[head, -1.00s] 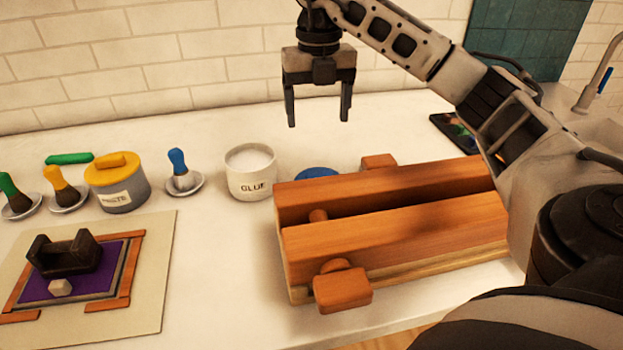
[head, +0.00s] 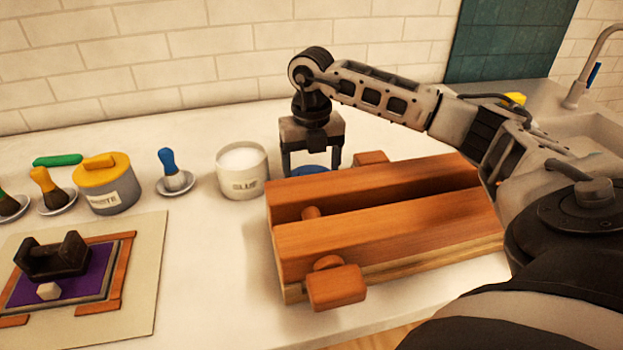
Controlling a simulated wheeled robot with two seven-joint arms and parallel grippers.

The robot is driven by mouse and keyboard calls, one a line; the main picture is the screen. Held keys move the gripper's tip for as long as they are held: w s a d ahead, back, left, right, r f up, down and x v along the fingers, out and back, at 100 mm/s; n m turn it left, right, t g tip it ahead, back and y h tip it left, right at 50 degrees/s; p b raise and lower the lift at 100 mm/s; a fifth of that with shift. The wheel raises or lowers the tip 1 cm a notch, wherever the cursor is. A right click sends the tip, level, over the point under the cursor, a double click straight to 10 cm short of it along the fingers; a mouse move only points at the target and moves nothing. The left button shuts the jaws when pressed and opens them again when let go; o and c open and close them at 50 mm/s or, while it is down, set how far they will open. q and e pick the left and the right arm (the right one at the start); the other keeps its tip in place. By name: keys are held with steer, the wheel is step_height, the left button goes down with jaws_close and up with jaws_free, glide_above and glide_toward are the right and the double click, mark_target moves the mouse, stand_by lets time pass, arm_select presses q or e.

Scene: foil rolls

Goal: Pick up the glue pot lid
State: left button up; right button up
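The white glue pot (head: 242,172) stands uncovered on the counter, with white contents showing. A blue lid (head: 308,171) lies behind the wooden press, right of the glue pot; its near part is hidden by the press. My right gripper (head: 312,162) points down over the blue lid with its two fingers apart, one near each side of it. The fingertips are partly hidden behind the press, so I cannot tell whether they touch the lid. My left gripper is not in view.
The wooden press (head: 385,220) stands directly in front of the lid. A yellow-lidded paste pot (head: 107,185), a blue-handled brush (head: 171,170) and other brushes are at the left. A board (head: 140,262) holds a framed purple piece.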

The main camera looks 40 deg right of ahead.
steer(key=c, duration=1)
steer(key=shift+c, duration=0.2)
